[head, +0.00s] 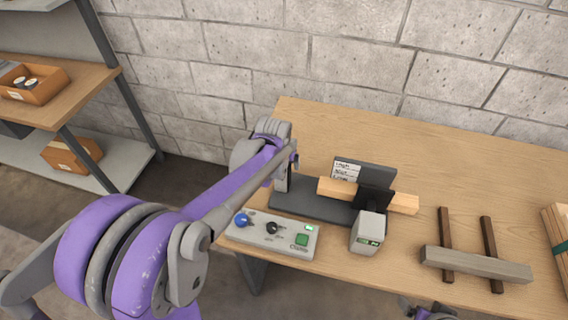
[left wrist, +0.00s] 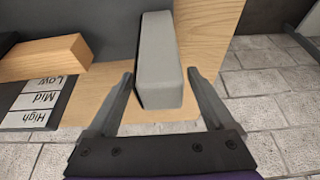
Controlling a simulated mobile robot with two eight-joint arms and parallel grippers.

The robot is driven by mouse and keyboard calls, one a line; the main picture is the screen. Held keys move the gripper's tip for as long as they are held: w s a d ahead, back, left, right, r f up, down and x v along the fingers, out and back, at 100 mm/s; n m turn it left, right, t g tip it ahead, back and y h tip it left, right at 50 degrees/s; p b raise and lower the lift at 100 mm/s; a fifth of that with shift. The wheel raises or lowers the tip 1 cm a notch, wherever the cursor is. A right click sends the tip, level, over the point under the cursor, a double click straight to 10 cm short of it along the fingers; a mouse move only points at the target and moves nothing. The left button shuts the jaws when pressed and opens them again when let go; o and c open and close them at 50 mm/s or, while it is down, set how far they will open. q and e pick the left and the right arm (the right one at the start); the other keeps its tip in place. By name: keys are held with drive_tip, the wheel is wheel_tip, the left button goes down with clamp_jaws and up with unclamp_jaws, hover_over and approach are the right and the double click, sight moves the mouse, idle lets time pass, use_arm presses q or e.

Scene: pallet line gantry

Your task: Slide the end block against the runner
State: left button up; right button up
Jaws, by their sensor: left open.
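In the left wrist view a grey block (left wrist: 157,55), which I take for the end block, stands between the fingers of my left gripper (left wrist: 160,76). The fingers are open, with a gap visible on both sides of it. In the head view my left gripper (head: 289,160) is at the left end of the dark fixture (head: 313,207), and the arm hides most of the block. A pale wooden bar (head: 335,187), probably the runner, lies across the fixture; it also shows in the left wrist view (left wrist: 45,58), apart from the block. Part of my right arm shows at the bottom edge, its fingers unclear.
A control box (head: 268,235) with knobs and a grey device (head: 367,234) stand at the table's front edge. A grey bar on two dark wooden strips (head: 475,265) and stacked wood (head: 556,235) lie at right. The back of the table (head: 400,140) is clear.

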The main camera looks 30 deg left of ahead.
use_arm(q)
drive_tip(key=shift+w+f, duration=0.2)
drive_tip(key=shift+f, duration=0.2)
clamp_jaws()
idle(0.4)
